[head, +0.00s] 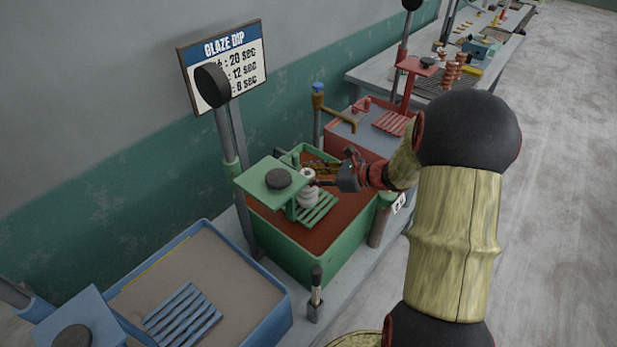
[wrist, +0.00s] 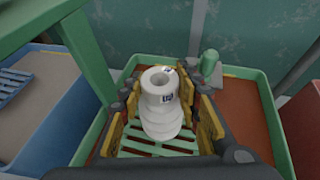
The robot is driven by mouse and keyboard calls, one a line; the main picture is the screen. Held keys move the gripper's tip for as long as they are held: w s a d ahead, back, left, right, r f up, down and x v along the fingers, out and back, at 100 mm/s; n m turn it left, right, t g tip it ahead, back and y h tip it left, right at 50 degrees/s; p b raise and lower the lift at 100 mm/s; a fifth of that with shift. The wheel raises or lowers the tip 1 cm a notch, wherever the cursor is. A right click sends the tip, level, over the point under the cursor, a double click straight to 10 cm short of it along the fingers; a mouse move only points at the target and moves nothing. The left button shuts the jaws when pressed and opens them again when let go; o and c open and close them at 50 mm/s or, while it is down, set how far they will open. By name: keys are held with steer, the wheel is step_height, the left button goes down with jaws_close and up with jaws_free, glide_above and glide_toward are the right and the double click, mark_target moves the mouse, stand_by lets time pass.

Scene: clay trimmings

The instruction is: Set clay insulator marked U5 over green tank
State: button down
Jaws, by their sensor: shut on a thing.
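The clay insulator (wrist: 160,118) is pale, ribbed and hollow at the top, with a small blue mark near its rim that is too small to read surely. It also shows in the head view (head: 308,192). My gripper (head: 322,183) is shut on it, with yellow-padded fingers on both sides in the wrist view (wrist: 160,110). The insulator is upright over the green slatted rack of the green tank (head: 345,250), which holds reddish-brown glaze. Whether its base touches the slats I cannot tell. The tank's rim shows in the wrist view (wrist: 268,100).
A green plate on a post (head: 275,178) stands close left of the insulator. A blue tank (head: 270,322) is at front left, a red tank (head: 350,135) behind. A marker-like stick (head: 316,290) stands at the bench's front edge. A sign (head: 222,65) hangs on the wall.

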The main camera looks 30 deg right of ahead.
steer(key=shift+r, duration=0.1)
steer(key=c, duration=1.3)
jaws_free()
steer(key=shift+s+d+r, duration=0.15)
steer(key=p+v, duration=0.2)
steer(key=v, duration=0.9)
steer(key=shift+s+d+p, duration=0.2)
steer(key=shift+s+p, duration=0.1)
